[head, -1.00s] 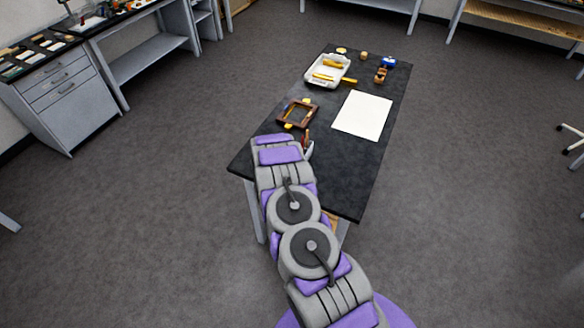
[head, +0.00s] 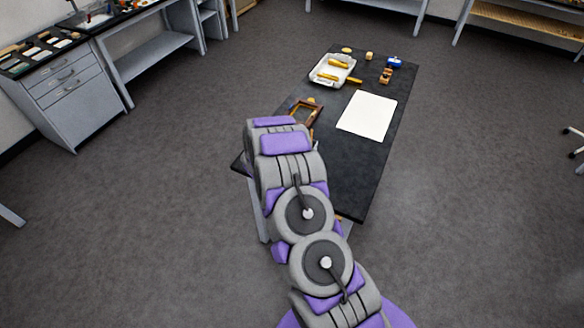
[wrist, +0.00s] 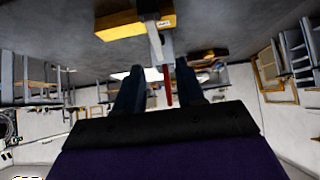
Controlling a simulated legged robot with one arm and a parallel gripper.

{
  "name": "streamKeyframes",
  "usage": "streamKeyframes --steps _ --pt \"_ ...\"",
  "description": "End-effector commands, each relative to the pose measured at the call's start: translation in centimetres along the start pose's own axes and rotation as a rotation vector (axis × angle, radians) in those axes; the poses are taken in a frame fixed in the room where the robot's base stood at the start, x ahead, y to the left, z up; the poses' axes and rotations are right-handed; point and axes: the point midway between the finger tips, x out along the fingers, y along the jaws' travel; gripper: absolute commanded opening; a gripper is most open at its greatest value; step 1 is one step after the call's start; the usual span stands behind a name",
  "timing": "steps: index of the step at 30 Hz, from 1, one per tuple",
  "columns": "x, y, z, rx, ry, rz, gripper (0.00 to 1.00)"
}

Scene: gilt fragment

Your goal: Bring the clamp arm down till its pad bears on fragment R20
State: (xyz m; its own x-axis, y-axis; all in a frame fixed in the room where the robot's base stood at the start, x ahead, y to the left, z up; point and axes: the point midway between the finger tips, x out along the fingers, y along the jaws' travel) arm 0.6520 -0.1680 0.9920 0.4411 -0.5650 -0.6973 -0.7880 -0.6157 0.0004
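In the wrist view my gripper (wrist: 158,86) shows as two dark fingers standing apart. A red handle-like bar (wrist: 168,86) lies in the gap, nearer the right finger; I cannot tell whether it touches. A pale grey bar (wrist: 155,45) runs from it to a yellow block (wrist: 122,26) at the top; these look like clamp parts. In the head view the brown wooden frame (head: 317,113) lies on the dark table, partly behind my arm, which hides my gripper and the clamp. I cannot make out fragment R20 or the pad.
The dark table (head: 365,170) also bears a white tray (head: 318,80) with yellow tools, a white sheet (head: 367,116), a brown tool (head: 386,76) and a blue item (head: 394,62). The table's right front is clear. Benches stand along the walls.

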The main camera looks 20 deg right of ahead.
Motion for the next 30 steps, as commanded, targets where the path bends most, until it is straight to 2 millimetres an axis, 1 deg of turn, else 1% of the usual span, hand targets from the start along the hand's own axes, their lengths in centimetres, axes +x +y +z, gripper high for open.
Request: streamKeyframes --steps 1,3,9,12,15,21,28,30 --pt "-0.9 -0.1 0.1 -0.001 -0.002 -0.002 0.38" --pt "-2.1 -0.1 0.2 -0.002 -0.004 -0.002 0.38" --pt "-5.4 -0.2 0.1 -0.001 -0.001 -0.002 0.38" --pt "-6.7 -0.1 0.0 -0.001 -0.001 -0.001 0.38" --pt "-7.6 -0.1 0.1 -0.001 -0.002 -0.001 0.38" --pt "-8.3 -0.1 0.1 -0.001 -0.002 0.0 0.38" --pt "-8.3 -0.1 0.1 -0.001 -0.002 0.0 0.38" --pt "-8.3 -0.1 0.1 0.005 -0.001 0.001 0.33"
